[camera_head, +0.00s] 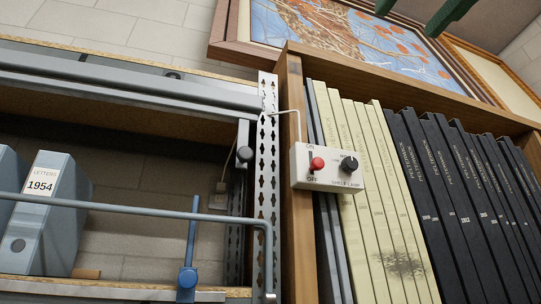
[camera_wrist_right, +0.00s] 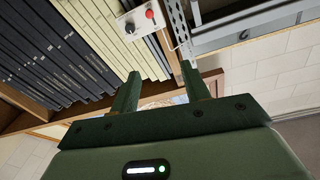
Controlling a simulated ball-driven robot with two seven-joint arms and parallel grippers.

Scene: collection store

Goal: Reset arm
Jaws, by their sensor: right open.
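My right gripper (camera_head: 403,24) shows as two dark green fingers at the top right edge of the head view, in front of the framed picture. The right wrist view shows its two fingers (camera_wrist_right: 160,71) spread apart, with nothing between them. The white shelf lamp box (camera_head: 327,167) is fixed to the wooden bookcase post, apart from the gripper. It has a red switch knob (camera_head: 317,163) between the ON and OFF marks and a black dial (camera_head: 349,164). The box also shows in the right wrist view (camera_wrist_right: 140,22), beyond the fingertips. My left gripper is not in view.
The wooden bookcase (camera_head: 291,130) holds cream and dark volumes. A metal rack (camera_head: 268,190) stands left of it, with a blue rail (camera_head: 130,211), a blue clamp (camera_head: 187,276) and a grey-blue file box marked 1954 (camera_head: 45,225). A framed picture (camera_head: 350,35) is above the bookcase.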

